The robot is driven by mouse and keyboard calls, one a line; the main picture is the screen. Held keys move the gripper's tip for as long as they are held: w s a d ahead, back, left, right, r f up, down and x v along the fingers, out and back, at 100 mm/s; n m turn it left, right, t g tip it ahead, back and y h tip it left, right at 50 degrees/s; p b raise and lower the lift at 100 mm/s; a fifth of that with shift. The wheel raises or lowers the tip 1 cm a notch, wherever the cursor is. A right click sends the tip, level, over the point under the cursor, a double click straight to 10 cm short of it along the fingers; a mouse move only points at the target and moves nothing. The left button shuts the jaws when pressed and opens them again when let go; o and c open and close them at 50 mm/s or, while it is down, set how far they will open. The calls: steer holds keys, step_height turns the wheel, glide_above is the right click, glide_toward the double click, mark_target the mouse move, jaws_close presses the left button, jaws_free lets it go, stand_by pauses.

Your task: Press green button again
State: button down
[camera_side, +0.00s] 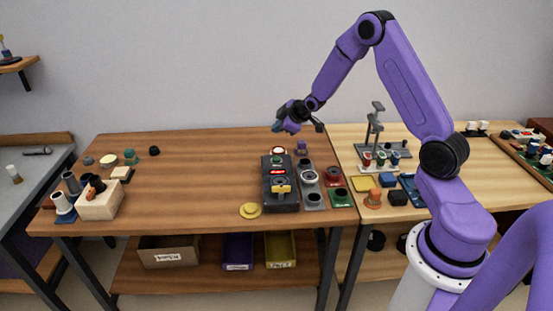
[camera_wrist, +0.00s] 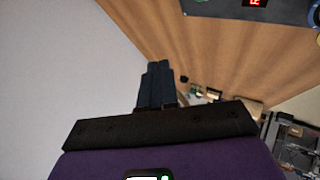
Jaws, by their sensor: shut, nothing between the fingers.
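The dark test box (camera_side: 267,196) stands near the right end of the left wooden table, with a lit red display (camera_side: 278,172) and a yellow piece (camera_side: 281,189) on its top. I cannot clearly make out a green button on the box. My gripper (camera_side: 277,127) is in the air above the back end of the box, apart from it. In the wrist view its fingers (camera_wrist: 157,82) are together and empty; part of the box (camera_wrist: 225,8) shows at the top right.
Grey round holders (camera_side: 308,178) and red and green blocks stand close to the box's right. A yellow disc (camera_side: 250,210) lies to its front left. A grey stand (camera_side: 374,130) rises on the right table. The left table's middle is clear.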

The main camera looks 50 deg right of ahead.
mark_target(278, 159)
steer(key=shift+f, duration=0.1)
steer(key=shift+f, duration=4.3)
steer(key=shift+f, duration=0.2)
steer(key=shift+f, duration=0.25)
steer(key=shift+f, duration=0.5)
steer(key=shift+r, duration=0.95)
steer(key=shift+r, duration=0.1)
steer(key=shift+r, duration=2.4)
